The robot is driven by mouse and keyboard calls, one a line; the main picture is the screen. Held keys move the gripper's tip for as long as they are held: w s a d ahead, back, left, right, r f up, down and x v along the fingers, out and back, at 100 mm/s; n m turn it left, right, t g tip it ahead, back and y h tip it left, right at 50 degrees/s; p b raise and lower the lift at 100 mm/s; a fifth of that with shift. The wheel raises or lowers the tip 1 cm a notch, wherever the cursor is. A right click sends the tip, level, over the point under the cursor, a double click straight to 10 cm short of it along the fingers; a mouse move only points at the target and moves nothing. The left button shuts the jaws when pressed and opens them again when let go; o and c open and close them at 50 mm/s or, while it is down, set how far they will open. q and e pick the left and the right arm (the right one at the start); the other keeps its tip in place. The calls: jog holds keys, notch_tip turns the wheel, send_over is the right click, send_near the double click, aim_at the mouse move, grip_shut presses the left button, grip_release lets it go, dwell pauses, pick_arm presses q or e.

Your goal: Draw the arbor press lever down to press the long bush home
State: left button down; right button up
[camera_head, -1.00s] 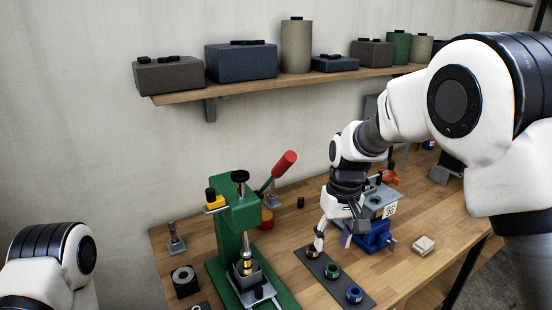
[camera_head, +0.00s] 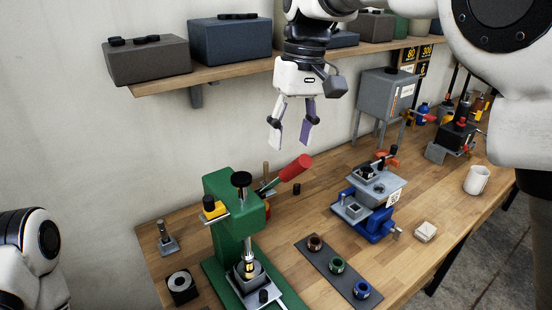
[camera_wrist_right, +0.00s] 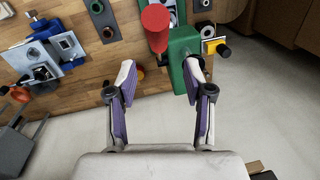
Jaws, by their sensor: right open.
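The green arbor press (camera_head: 233,215) stands on the workbench at lower middle in the head view. Its lever has a red grip (camera_head: 294,168) that points up and to the right. A brass-coloured bush (camera_head: 249,268) sits under the ram; how deep it is seated I cannot tell. My right gripper (camera_head: 291,140) is open and empty, above and behind the lever, with its fingers pointing down. In the right wrist view the red grip (camera_wrist_right: 155,22) and green press (camera_wrist_right: 184,48) lie beyond my open fingers (camera_wrist_right: 160,85). My left arm shows at the left edge; its gripper is out of view.
A dark strip (camera_head: 325,262) with several coloured rings lies right of the press. A blue vise (camera_head: 372,215) stands behind it. A wall shelf (camera_head: 240,67) with boxes is close to my right gripper. A white mug (camera_head: 476,180) stands at the right.

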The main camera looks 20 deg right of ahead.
aim_at(294, 171)
jog(key=s+f, duration=0.1)
jog(key=s+f+p, duration=0.1)
jog(key=s+f, duration=0.1)
jog(key=shift+s+d+f, duration=0.25)
jog(key=shift+d, duration=0.1)
jog(key=w+f, duration=0.1)
jog(key=w+a+f, duration=0.1)
jog(key=f, duration=0.1)
jog(key=shift+a+f, duration=0.1)
jog(key=shift+f, duration=0.05)
jog(key=shift+s, duration=0.15)
jog(key=shift+s+d+r, duration=0.2)
jog(key=shift+s, duration=0.05)
jog(key=c, duration=0.6)
jog(key=shift+s, duration=0.15)
grip_shut()
pick_arm(q)
jog(key=shift+s+d+r, duration=0.2)
jog(key=shift+s+r, duration=0.45)
jog(key=shift+r, duration=0.3)
